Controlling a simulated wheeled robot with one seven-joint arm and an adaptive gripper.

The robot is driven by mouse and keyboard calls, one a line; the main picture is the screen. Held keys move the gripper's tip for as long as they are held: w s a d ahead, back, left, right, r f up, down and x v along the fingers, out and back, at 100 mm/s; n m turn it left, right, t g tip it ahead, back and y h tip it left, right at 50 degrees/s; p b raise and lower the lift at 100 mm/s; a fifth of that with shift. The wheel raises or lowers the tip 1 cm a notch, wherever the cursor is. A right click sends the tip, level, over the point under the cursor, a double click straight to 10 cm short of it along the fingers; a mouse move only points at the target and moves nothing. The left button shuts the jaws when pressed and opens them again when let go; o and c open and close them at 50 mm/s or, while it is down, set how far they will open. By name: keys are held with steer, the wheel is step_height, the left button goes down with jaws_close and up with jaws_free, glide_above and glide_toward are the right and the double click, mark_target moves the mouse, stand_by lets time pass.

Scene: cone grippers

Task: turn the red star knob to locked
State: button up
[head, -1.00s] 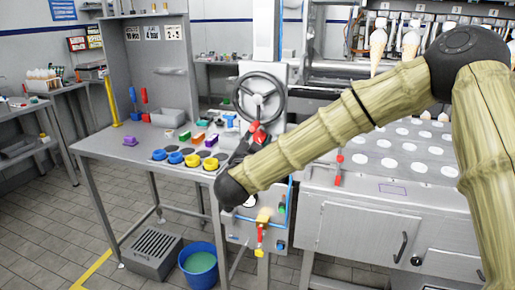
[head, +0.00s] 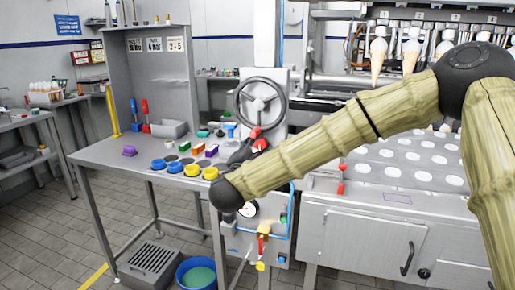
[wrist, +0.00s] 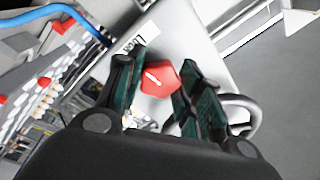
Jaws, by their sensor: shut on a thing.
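The red star knob (wrist: 159,80) sits between the two dark green fingers of my gripper (wrist: 157,72) in the wrist view. The gripper is shut on it. A short white mark shows on the knob's face. A white label (wrist: 138,40) with dark lettering, partly hidden by a finger, lies just above the knob on the grey panel. In the head view my gripper (head: 245,148) is at the front of the grey machine column, below the handwheel (head: 260,101). Red parts show beside it there, but the fingers' hold is too small to make out.
A steel table (head: 110,155) with blue and yellow rings and small coloured blocks stands to the left. A gauge (head: 247,210) and a red-and-yellow valve (head: 262,240) are below my forearm. A blue bucket (head: 196,275) is on the floor. An ice cream machine is at right.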

steer(key=shift+w+d+r, duration=0.1)
steer(key=shift+r, duration=0.1)
steer(key=o, duration=1)
steer(key=shift+d, duration=0.1)
steer(key=shift+r, duration=0.1)
